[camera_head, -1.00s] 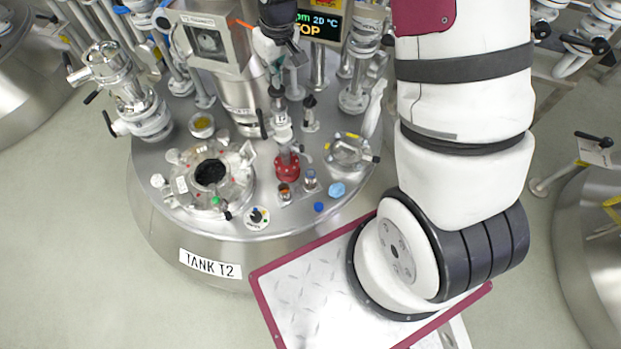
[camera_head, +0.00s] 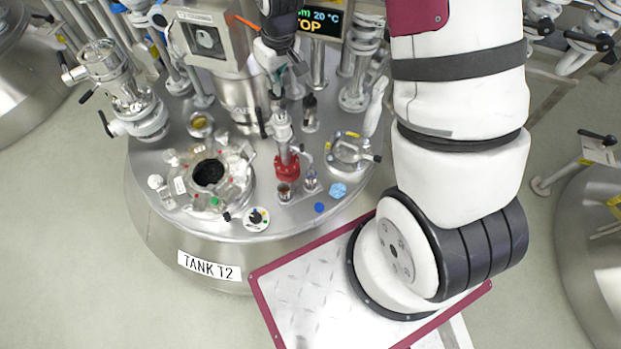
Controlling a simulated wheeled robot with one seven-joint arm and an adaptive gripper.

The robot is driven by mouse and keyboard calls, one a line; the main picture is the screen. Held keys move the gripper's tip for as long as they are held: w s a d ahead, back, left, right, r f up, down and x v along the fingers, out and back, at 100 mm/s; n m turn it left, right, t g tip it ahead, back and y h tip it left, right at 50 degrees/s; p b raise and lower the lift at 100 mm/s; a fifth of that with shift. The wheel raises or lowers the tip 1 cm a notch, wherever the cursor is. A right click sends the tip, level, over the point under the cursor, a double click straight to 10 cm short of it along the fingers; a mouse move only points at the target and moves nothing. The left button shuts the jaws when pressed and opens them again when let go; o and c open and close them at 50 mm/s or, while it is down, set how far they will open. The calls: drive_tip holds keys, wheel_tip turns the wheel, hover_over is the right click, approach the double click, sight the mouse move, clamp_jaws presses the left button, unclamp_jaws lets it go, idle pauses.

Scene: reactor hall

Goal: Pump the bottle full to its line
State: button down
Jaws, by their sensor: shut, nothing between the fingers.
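A hand pump with a red base (camera_head: 286,166) and an upright steel body (camera_head: 282,128) stands on the lid of tank T2 (camera_head: 160,215). My gripper (camera_head: 277,92) is shut and empty, pointing down over the top of the pump. Its fingers hide most of the pump's top, and I cannot tell whether they touch it. In front of the red base stand two small vessels in steel holders: one with a brownish top (camera_head: 284,192), the other with a clear, bluish top (camera_head: 310,181). I cannot tell which is the bottle, nor see its line or level.
An open round port (camera_head: 209,174) lies to the left on the lid. A blue cap (camera_head: 319,208) and a pale blue wad (camera_head: 338,190) lie near the front edge. A display (camera_head: 318,22) and pipes crowd the back. A sight-glass port (camera_head: 350,152) is at right.

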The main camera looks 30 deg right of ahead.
drive_tip(key=shift+s+b+x, duration=0.25)
drive_tip(key=shift+b+x, duration=0.35)
drive_tip(key=shift+x, duration=0.6)
drive_tip(key=shift+d+f, duration=0.1)
drive_tip(key=shift+w+p+v, duration=0.2)
drive_tip(key=shift+p+v, duration=0.35)
drive_tip(key=shift+v, duration=0.4)
drive_tip(key=shift+w+p+v, duration=0.2)
drive_tip(key=shift+p+v, duration=0.4)
drive_tip(key=shift+v, duration=0.35)
drive_tip(key=shift+w+p+v, duration=0.2)
drive_tip(key=shift+p+v, duration=0.35)
drive_tip(key=shift+v, duration=0.4)
drive_tip(key=w+p+v, duration=0.1)
drive_tip(key=p+v, duration=0.2)
drive_tip(key=v, duration=0.3)
drive_tip(key=shift+a+r, duration=0.2)
drive_tip(key=shift+a, duration=0.1)
drive_tip(key=shift+w, duration=0.1)
